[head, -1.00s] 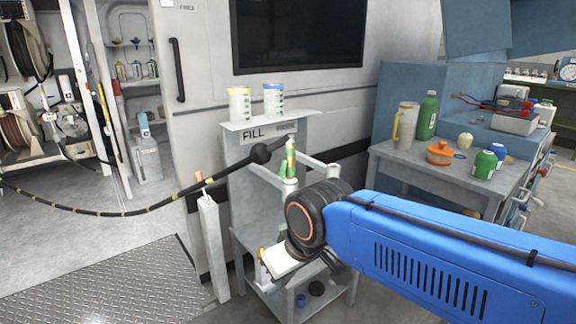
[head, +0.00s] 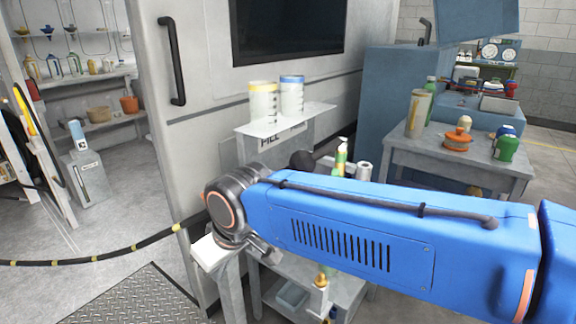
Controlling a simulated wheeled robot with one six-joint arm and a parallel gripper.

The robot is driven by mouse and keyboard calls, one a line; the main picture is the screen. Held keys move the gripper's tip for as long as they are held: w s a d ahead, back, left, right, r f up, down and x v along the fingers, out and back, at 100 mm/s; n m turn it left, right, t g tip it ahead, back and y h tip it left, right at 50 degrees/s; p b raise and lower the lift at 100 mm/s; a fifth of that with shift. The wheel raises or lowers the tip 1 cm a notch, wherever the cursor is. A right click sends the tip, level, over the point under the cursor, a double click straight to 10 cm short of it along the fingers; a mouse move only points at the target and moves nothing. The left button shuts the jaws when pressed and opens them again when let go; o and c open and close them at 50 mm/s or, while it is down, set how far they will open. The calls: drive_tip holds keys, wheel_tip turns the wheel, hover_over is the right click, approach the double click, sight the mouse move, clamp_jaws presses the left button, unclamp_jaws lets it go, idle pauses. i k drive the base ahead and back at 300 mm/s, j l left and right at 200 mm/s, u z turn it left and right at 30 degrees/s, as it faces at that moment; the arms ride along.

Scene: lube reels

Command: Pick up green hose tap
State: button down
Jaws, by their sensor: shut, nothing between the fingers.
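The green hose tap (head: 341,158), green with a pale tip, stands upright at the fill stand, partly hidden behind my blue arm. A black ball (head: 302,160) on the hose shows just left of it. My gripper (head: 262,252) hangs below the dark wrist joint at the arm's left end, left of the tap and lower in the picture. It is shut and empty. Its fingertips are mostly hidden by the wrist and the pale part beneath it.
The fill shelf (head: 285,122) holds two pale tubs with yellow and blue rims. A black and yellow hose (head: 95,259) hangs across the left. A grey table (head: 395,147) on the right holds bottles and an orange pot (head: 457,140). Open floor lies at the left.

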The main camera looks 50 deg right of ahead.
sight(341, 154)
drive_tip(key=i+j+z, duration=0.4)
drive_tip(key=i+j, duration=0.75)
drive_tip(key=i+z, duration=0.1)
drive_tip(key=z, duration=2.45)
